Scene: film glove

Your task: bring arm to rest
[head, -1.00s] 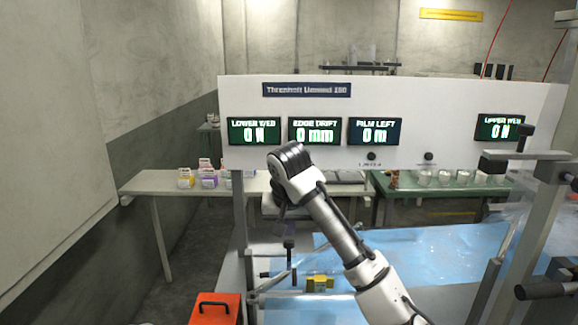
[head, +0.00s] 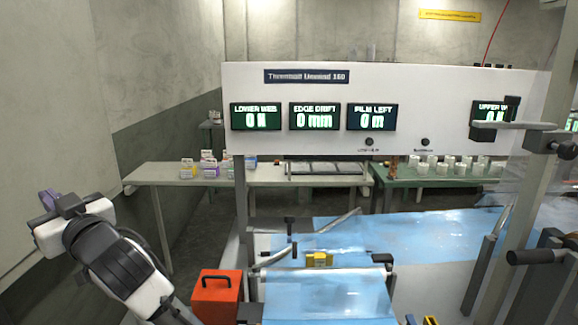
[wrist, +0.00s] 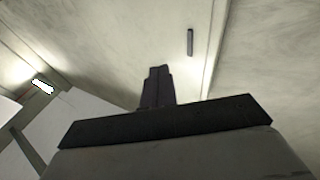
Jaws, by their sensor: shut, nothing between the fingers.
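My gripper (wrist: 157,72) shows in the wrist view as two dark fingers pressed together, with nothing between them. The wrist view looks up at pale walls and the ceiling, so the fingers are clear of any object. In the head view my arm is folded at the lower left, and my gripper (head: 48,199) sticks up at its end in front of the bare wall. It is apart from the table and the machine.
An orange-red box (head: 216,296) with a black handle stands close right of my arm. The film machine's white panel (head: 300,80) shows several lit displays. Blue film (head: 330,295) lies below it, with a yellow block (head: 319,260). A pale table (head: 150,175) stands behind.

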